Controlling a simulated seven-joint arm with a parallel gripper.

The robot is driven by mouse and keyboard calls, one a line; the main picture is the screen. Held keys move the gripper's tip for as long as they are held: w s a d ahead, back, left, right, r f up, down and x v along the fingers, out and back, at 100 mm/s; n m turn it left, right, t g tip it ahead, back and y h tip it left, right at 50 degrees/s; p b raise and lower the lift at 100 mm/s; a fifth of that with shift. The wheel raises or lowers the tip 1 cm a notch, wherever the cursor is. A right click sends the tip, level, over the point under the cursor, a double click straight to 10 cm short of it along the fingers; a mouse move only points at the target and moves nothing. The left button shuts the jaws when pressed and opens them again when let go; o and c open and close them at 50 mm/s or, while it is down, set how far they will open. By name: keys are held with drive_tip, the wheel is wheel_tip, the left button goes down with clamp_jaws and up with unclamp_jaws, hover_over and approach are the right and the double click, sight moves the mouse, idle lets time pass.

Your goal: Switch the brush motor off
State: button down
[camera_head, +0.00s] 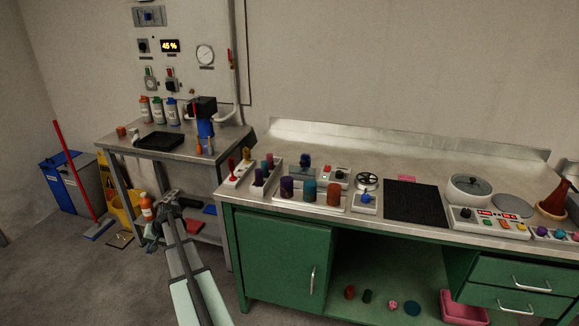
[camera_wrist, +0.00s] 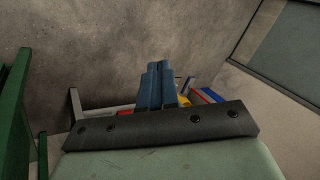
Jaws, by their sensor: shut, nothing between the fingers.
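No label that I can read names the brush motor or its switch, so I cannot tell which control is its own. A small box with red and dark buttons (camera_head: 336,174) stands on the green bench, beside a round black-spoked device (camera_head: 367,181) and a blue-knobbed box (camera_head: 366,200). On the wall are a green-topped switch (camera_head: 149,78) and a red-topped switch (camera_head: 170,79). My gripper (camera_head: 168,203) is low in front of the side table, apart from all of these. In the wrist view its blue fingers (camera_wrist: 158,82) are together and empty.
The green bench (camera_head: 375,234) has coloured cylinders, a black mat (camera_head: 415,202) and a console (camera_head: 487,221) on top. The steel side table (camera_head: 113,148) holds bottles and a black tray (camera_head: 158,142).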

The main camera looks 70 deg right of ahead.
drive_tip(key=s+d+r+m+t+h, duration=0.1)
drive_tip(key=s+d+r, duration=0.2)
drive_tip(key=d+r, duration=0.65)
drive_tip(key=s+d+r+m+t+h, duration=0.15)
drive_tip(key=s+d+r, duration=0.25)
drive_tip(key=d+r, duration=0.5)
drive_tip(key=s+d+r+m+t+h, duration=0.1)
drive_tip(key=s+d+r, duration=0.2)
drive_tip(key=d+r, duration=0.6)
wheel_tip(320, 180, up, 3)
drive_tip(key=n+g+h, duration=0.2)
drive_tip(key=h, duration=0.1)
hover_over(330, 167)
drive_tip(key=a, duration=0.1)
drive_tip(key=shift+a+t, duration=0.15)
drive_tip(key=shift+t, duration=0.1)
drive_tip(key=shift+d+f, duration=0.2)
drive_tip(key=shift+f, duration=1.25)
drive_tip(key=shift+d+f, duration=0.15)
drive_tip(key=shift+f, duration=1.3)
drive_tip(key=shift+d+f, duration=0.2)
drive_tip(key=shift+f, duration=1.25)
drive_tip(key=shift+f, duration=0.6)
